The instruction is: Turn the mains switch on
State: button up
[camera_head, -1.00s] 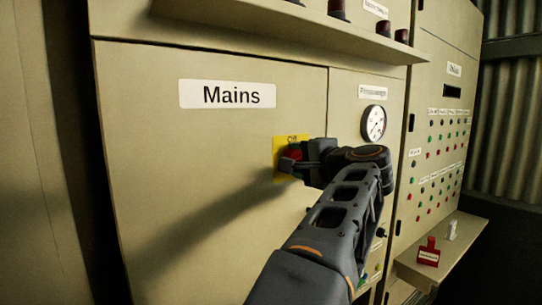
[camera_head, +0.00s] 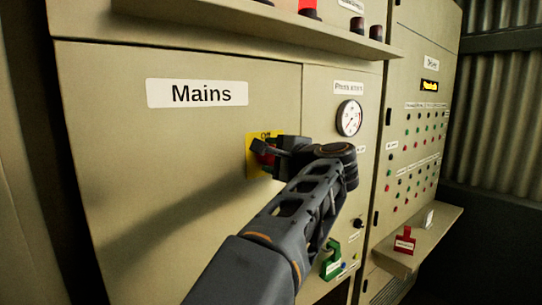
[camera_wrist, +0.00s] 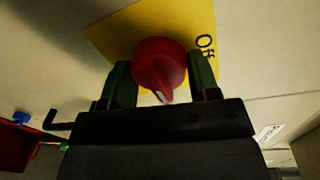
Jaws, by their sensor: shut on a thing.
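The mains switch is a red knob (camera_wrist: 160,65) on a yellow plate (camera_wrist: 110,35), on the cabinet panel right of and below the "Mains" label (camera_head: 197,93). In the head view the knob (camera_head: 265,157) is partly hidden by my gripper (camera_head: 268,150). In the wrist view my gripper (camera_wrist: 161,75) is shut on the knob, one green finger on each side. The knob's white mark points down in that view, while the plate's "Off" word (camera_wrist: 205,47) lies to the right. A red lamp (camera_head: 308,8) above glows, and a display (camera_head: 430,86) on the right cabinet is lit yellow.
A shelf (camera_head: 220,35) juts out above the panel. A round gauge (camera_head: 349,118) is on the panel right of my wrist. A lower ledge (camera_head: 440,235) holds a red tag (camera_head: 405,242) and a white one (camera_head: 428,218). A green tag (camera_head: 331,264) is near my forearm.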

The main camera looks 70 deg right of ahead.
jog(key=o, duration=1.3)
jog(key=b+v, duration=0.2)
jog(key=v, duration=1.1)
jog(key=shift+s+a, duration=0.1)
jog(key=shift+s, duration=0.3)
